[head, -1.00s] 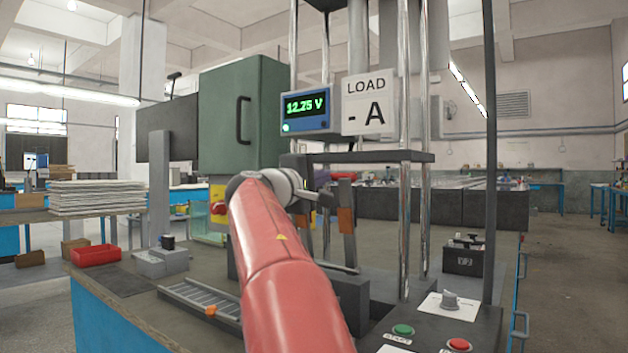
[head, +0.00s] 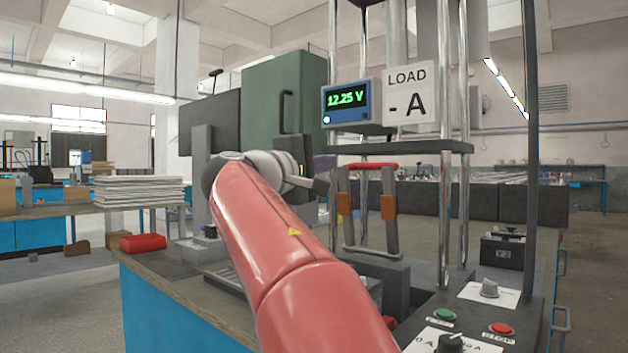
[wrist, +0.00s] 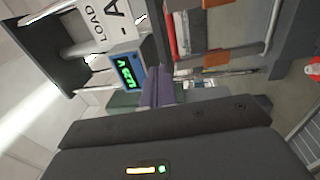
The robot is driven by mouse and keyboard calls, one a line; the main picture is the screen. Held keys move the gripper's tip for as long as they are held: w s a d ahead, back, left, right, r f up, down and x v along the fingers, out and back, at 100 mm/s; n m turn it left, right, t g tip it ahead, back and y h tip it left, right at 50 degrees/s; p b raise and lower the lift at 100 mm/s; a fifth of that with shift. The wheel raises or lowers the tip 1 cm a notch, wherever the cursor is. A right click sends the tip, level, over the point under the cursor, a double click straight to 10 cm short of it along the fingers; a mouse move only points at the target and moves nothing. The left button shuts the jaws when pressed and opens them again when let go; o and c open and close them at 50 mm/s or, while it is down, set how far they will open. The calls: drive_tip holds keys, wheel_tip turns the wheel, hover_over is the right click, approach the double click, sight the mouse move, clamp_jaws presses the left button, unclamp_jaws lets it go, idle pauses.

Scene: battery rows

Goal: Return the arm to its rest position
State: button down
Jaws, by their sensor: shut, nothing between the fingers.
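My red arm (head: 270,240) rises from the bottom of the head view and bends at a grey joint. My gripper (head: 325,163) is beyond that joint, partly hidden by the wrist, with its dark body and purple fingers pointing right. In the wrist view the dark gripper body fills the bottom, and the purple fingers (wrist: 155,87) show together above it. They are shut and empty. The gripper appears left of the test stand's red handle (head: 372,166) in the head view; the gap between them is hard to judge.
The stand has metal posts (head: 443,200), a blue meter (head: 352,103) reading 12.25 V and a LOAD sign (head: 408,92). A black battery (head: 503,247), a green button (head: 444,315) and a red button (head: 501,328) are at right. A red bin (head: 143,242) is on the bench's left.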

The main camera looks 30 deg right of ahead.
drive_tip(key=s+a+f+y+p, duration=0.2)
drive_tip(key=s+f+y, duration=0.15)
drive_tip(key=f, duration=0.45)
drive_tip(key=s+a+f+y+p, duration=0.1)
drive_tip(key=s+f+y, duration=0.1)
drive_tip(key=f+y, duration=0.45)
drive_tip(key=s+a+f+m+y+p, duration=0.1)
drive_tip(key=s+a+f+y, duration=0.1)
drive_tip(key=s+a+f, duration=0.3)
drive_tip(key=s+a+f+m+y+p, duration=0.1)
drive_tip(key=s+a+f+y, duration=0.2)
drive_tip(key=f, duration=0.8)
drive_tip(key=s+a+f+m+g+y+p, duration=0.1)
drive_tip(key=s+a+f+m+y, duration=0.1)
drive_tip(key=s+a+f, duration=0.6)
drive_tip(key=shift+s+f+y+p, duration=0.3)
drive_tip(key=shift+s+f+y, duration=0.1)
drive_tip(key=shift+y, duration=0.3)
